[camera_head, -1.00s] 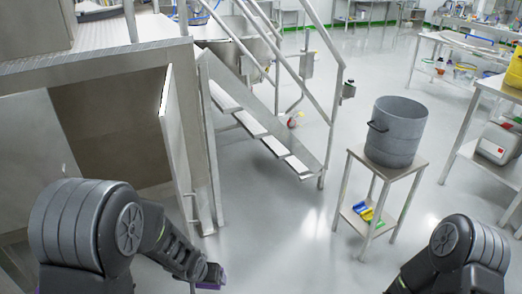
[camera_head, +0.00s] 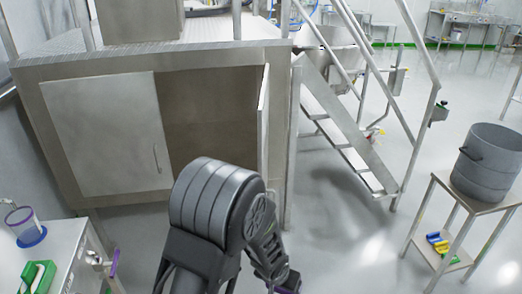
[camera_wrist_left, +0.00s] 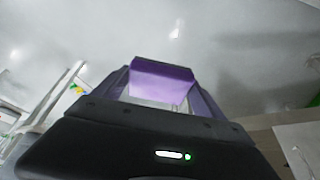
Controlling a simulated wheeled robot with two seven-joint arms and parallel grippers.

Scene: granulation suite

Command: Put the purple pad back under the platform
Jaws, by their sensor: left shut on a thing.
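The platform (camera_head: 165,58) is a grey metal structure at the left and middle of the head view, with a cupboard space (camera_head: 212,118) beneath it. The left door (camera_head: 108,135) is closed. The right door (camera_head: 263,122) stands open, nearly edge-on, so the dark inside shows. My left gripper (camera_head: 284,282) is low in front of the opening, at the bottom edge of the head view. In the left wrist view it is shut on the purple pad (camera_wrist_left: 165,72), which lies between its two fingers. In the head view the pad is mostly hidden. My right gripper is out of view.
Metal stairs with handrails (camera_head: 345,125) stand right of the open door. A small stand (camera_head: 480,208) with a grey bucket (camera_head: 488,160) is further right. The floor between is clear.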

